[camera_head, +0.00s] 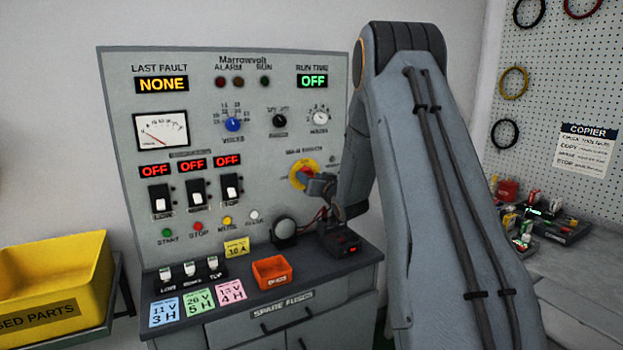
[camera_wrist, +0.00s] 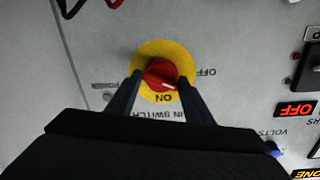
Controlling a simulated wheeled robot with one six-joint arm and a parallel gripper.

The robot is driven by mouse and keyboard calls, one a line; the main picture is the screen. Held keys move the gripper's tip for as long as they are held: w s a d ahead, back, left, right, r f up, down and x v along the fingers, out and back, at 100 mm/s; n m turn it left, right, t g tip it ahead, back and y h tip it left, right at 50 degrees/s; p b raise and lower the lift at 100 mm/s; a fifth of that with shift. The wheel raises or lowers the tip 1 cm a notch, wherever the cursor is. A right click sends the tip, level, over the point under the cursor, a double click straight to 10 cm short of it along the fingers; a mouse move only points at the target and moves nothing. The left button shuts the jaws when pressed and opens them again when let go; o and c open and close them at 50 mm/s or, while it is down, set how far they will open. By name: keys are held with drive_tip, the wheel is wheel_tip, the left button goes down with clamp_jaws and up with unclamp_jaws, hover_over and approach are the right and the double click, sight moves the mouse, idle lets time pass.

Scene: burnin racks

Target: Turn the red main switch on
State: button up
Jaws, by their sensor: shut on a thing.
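The red main switch (camera_head: 304,175) is a round red knob on a yellow disc, at the right of the grey control panel. In the wrist view, upside down, the red knob (camera_wrist: 158,72) sits between the two dark fingers of my gripper (camera_wrist: 161,80), which is shut on it. The knob's white mark points down and slightly right in that view, close to the ON label (camera_wrist: 163,97). The OFF label (camera_wrist: 207,72) is to its right. In the head view my gripper (camera_head: 312,180) partly covers the switch.
The panel (camera_head: 250,150) carries displays, dials, toggle switches and small buttons. The run-time display (camera_head: 312,81) reads OFF and the last-fault display (camera_head: 162,85) reads NONE. An orange bin (camera_head: 270,272) stands on the ledge below. A yellow crate (camera_head: 60,275) is at the left.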

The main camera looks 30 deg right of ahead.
drive_tip(key=shift+m+y+p, duration=0.6)
drive_tip(key=shift+m+p, duration=1.65)
drive_tip(key=shift+m, duration=3.85)
drive_tip(key=shift+d+r, duration=0.1)
drive_tip(key=o, duration=0.8)
drive_tip(key=shift+o, duration=0.2)
drive_tip(key=shift+g, duration=0.3)
drive_tip(key=s+b, duration=0.2)
drive_tip(key=s, duration=0.5)
drive_tip(key=shift+s+d+r, duration=0.15)
drive_tip(key=shift+s+r, duration=0.1)
drive_tip(key=shift+s, duration=0.15)
